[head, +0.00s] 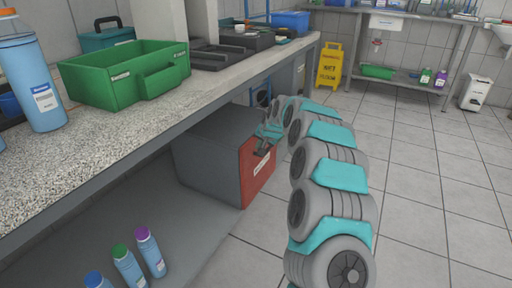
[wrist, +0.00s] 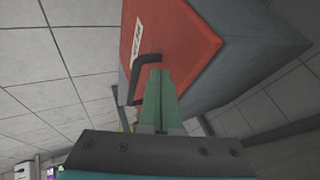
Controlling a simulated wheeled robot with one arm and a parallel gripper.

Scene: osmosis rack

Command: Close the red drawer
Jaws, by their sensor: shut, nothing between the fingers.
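The red drawer (head: 258,168) is the front of a grey cabinet (head: 210,150) on the shelf under the counter. In the wrist view the red drawer front (wrist: 175,38) fills the upper middle, with a white label and a dark bar handle (wrist: 138,72). My gripper (head: 264,148) is at the drawer front in the head view. Its fingers are together, with nothing between them, and their tips (wrist: 160,75) lie beside the handle in the wrist view. I cannot tell whether they touch the handle or the front. How far the drawer stands out is hard to tell.
The counter (head: 130,130) above holds a green tray (head: 125,75) and a blue bottle (head: 35,85). Several small bottles (head: 150,250) stand on the low shelf. A yellow floor sign (head: 329,66) stands behind. The tiled floor (head: 430,170) at the right is clear.

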